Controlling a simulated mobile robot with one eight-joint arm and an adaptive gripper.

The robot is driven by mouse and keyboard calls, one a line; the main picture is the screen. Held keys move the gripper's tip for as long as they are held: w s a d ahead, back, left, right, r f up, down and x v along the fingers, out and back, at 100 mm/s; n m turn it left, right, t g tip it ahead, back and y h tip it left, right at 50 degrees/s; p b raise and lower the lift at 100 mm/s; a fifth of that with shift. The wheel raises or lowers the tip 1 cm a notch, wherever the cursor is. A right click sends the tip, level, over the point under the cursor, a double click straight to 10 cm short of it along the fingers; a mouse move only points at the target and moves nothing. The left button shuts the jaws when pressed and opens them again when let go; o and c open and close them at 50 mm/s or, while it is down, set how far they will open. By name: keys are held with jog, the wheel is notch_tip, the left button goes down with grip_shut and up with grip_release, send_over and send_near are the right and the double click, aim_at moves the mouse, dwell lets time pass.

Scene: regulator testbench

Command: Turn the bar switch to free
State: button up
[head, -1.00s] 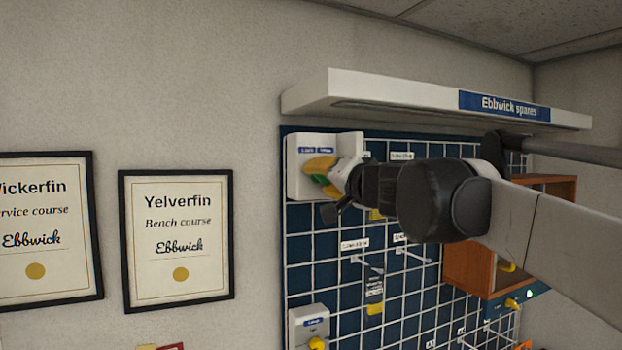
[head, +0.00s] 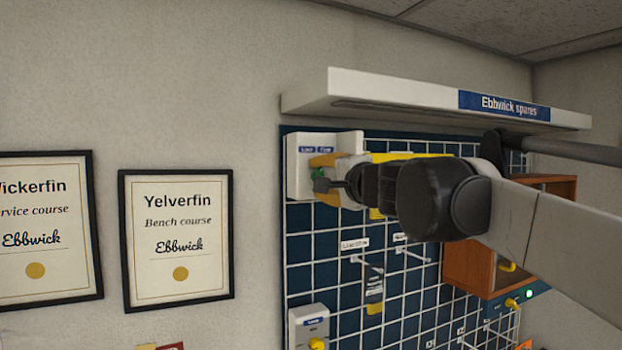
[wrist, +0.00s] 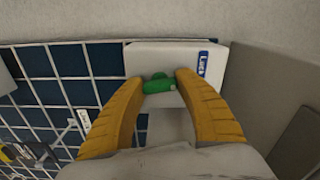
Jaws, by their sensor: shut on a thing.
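The bar switch is a small green bar (wrist: 158,84) on the front of a white box (head: 298,180) at the upper left of the blue grid board. The box has two blue labels, too small to read surely in the head view. My gripper (wrist: 160,82) has its two yellow fingers on either side of the green bar and is shut on it. In the head view my gripper (head: 322,172) is at the box front, with a little green showing between the fingers. In the wrist view one blue label (wrist: 203,63) shows beside the right finger.
A white shelf (head: 400,95) marked "Ebbwick spares" juts out above the board. Hooks and a wooden cabinet (head: 470,255) are to the right. Another white box (head: 308,325) with a yellow knob is below. Framed certificates (head: 179,238) hang to the left.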

jog(key=m, duration=0.5)
jog(key=shift+m, duration=0.3)
jog(key=m, duration=0.5)
jog(key=shift+m, duration=0.3)
jog(key=o, duration=1.2)
jog(key=shift+w, duration=0.1)
jog(key=v, duration=1.2)
